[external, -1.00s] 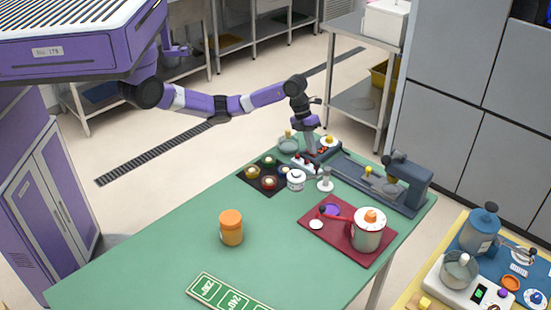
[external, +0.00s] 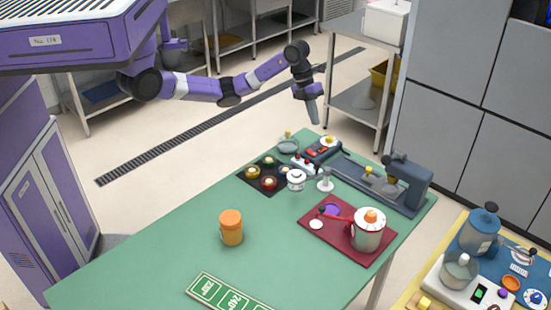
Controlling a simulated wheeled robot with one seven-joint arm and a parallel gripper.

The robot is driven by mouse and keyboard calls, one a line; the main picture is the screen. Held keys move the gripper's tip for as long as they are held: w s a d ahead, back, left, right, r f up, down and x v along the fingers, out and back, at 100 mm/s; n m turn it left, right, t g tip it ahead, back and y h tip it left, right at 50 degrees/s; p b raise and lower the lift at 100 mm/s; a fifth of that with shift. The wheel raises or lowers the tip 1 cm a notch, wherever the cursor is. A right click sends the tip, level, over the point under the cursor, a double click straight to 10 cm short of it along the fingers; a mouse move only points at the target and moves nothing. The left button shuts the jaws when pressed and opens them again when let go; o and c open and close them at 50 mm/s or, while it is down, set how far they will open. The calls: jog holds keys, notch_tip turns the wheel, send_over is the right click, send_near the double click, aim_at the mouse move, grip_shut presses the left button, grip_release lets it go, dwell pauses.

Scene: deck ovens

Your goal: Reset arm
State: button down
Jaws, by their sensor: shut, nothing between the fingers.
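My gripper (external: 314,121) hangs pointing down above the far end of the green table (external: 165,245). It is shut and empty. My purple arm reaches in from the left, above the floor behind the table. Below the gripper, near the table's far corner, is a dark device (external: 320,150) with red parts and a yellow-topped piece. The gripper appears apart from it, though the exact gap is hard to judge.
A black mat (external: 243,175) with several small pots, a white pot (external: 296,180), a dark blue machine (external: 415,185), a red tray (external: 315,238) with a lidded pot (external: 368,232), and an orange jar (external: 231,228) occupy the table. A metal shelf (external: 345,95) stands behind the gripper.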

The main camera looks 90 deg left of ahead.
jog(key=shift+r, duration=0.35)
jog(key=w+d+r+n+t+h, duration=0.3)
jog(key=w+d+r+n+t, duration=0.2)
jog(key=w+r+n+t, duration=0.5)
jog(key=s+f+n+y, duration=0.2)
jog(key=s+f+n, duration=0.3)
jog(key=s, duration=1.2)
jog(key=s+d+f+n+t+y+p, duration=0.1)
jog(key=s+f+n, duration=0.5)
jog(key=s, duration=1.1)
jog(key=s+d+f+n+y, duration=0.1)
jog(key=s+f+n, duration=0.5)
jog(key=s+f, duration=0.6)
jog(key=s+y, duration=0.1)
jog(key=s, duration=0.5)
jog(key=shift+f+t+y, duration=0.2)
jog(key=shift+t+y, duration=0.2)
